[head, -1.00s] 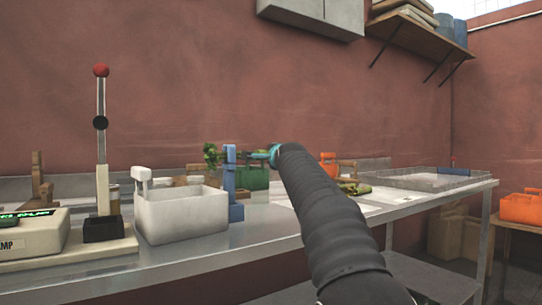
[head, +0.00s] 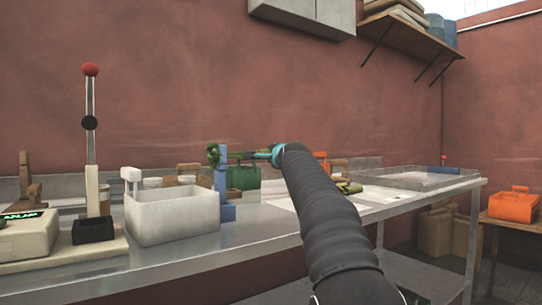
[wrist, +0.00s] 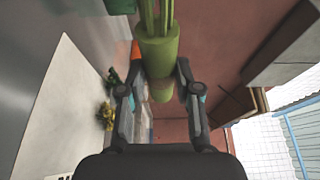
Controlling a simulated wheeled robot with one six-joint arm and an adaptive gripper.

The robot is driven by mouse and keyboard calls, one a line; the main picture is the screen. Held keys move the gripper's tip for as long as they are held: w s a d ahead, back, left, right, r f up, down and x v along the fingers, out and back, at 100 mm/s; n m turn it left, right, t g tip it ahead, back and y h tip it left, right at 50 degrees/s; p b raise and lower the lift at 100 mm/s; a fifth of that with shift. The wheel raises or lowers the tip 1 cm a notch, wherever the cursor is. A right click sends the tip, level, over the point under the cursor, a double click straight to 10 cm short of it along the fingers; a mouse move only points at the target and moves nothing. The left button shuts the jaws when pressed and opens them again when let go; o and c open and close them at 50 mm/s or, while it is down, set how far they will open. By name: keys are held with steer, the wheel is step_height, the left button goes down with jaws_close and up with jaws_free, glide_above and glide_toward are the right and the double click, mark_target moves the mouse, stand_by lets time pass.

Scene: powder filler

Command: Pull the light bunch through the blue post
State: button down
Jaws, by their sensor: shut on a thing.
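The blue post (head: 221,182) stands on the steel bench, right of the white bin. The light bunch's leafy end (head: 213,154) is against the post's left side near its top. Its stems run right from the post, about level, to my gripper (head: 275,155), held above the bench. In the wrist view the pale green bunch (wrist: 158,48) lies between the fingers of my gripper (wrist: 159,78), which is shut on it. The part of the bunch inside the post is hidden.
The white bin (head: 178,216) stands close left of the post. A lever press with a red knob (head: 90,70) is farther left. A green crate (head: 244,177) sits behind the stems. A shallow grey tray (head: 425,180) lies at the right end. Air above the bench is clear.

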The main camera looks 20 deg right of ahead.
steer(key=shift+w+d, duration=0.25)
steer(key=shift+d, duration=0.55)
steer(key=shift+d, duration=0.15)
steer(key=shift+w+d+p, duration=0.15)
steer(key=shift+w+d, duration=0.1)
steer(key=shift+d, duration=0.4)
steer(key=shift+w+d+p, duration=0.15)
steer(key=shift+w+d, duration=0.05)
steer(key=shift+d, duration=0.45)
steer(key=shift+w+d+p, duration=0.2)
steer(key=shift+w+d, duration=0.05)
steer(key=shift+d, duration=0.35)
steer(key=shift+w+d+p, duration=0.2)
steer(key=shift+d, duration=0.4)
